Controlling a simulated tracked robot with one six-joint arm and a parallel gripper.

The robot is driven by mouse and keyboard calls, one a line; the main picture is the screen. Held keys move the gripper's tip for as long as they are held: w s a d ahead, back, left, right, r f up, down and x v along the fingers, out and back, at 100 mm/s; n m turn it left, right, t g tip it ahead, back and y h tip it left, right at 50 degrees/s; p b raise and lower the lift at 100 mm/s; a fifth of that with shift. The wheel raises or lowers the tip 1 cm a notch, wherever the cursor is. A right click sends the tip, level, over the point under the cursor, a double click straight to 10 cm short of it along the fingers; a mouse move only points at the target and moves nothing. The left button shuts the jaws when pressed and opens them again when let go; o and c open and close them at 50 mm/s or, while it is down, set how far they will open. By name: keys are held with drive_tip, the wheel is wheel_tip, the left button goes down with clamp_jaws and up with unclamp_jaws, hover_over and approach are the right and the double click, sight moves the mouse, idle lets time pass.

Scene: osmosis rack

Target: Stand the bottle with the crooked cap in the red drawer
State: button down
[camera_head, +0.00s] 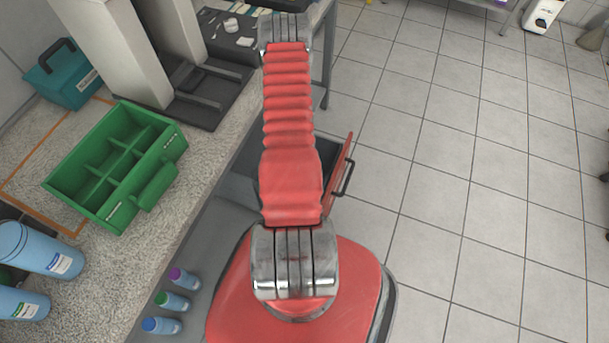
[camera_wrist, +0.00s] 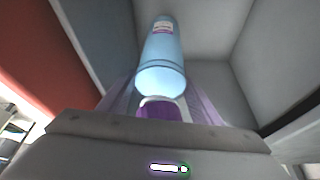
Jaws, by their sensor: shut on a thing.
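In the wrist view a light blue bottle (camera_wrist: 163,62) with a purple cap (camera_wrist: 160,108) and a pale label extends away from my gripper (camera_wrist: 160,104). My gripper is shut on its cap end, and the cap's tilt is hard to judge. Grey walls surround the bottle, with a red panel at left; these look like the inside of the red drawer (camera_wrist: 75,38). Whether the bottle's base touches the floor is unclear. In the head view the drawer is pulled out, its red front (camera_head: 342,172) showing; my arm hides my gripper and the held bottle.
A green divided caddy (camera_head: 97,195) stands on the counter, with a teal box (camera_head: 64,75) behind. Large blue bottles (camera_head: 38,248) stand at left. Small bottles with purple (camera_head: 184,279), green (camera_head: 172,301) and blue (camera_head: 161,325) caps are below the counter edge.

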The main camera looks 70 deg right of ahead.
drive_tip(key=shift+d+f, duration=0.1)
drive_tip(key=shift+f, duration=1.45)
drive_tip(key=shift+f, duration=2.1)
drive_tip(key=c, duration=0.6)
unclamp_jaws()
drive_tip(key=shift+f, duration=0.1)
drive_tip(key=shift+v, duration=6.15)
drive_tip(key=shift+w, duration=0.1)
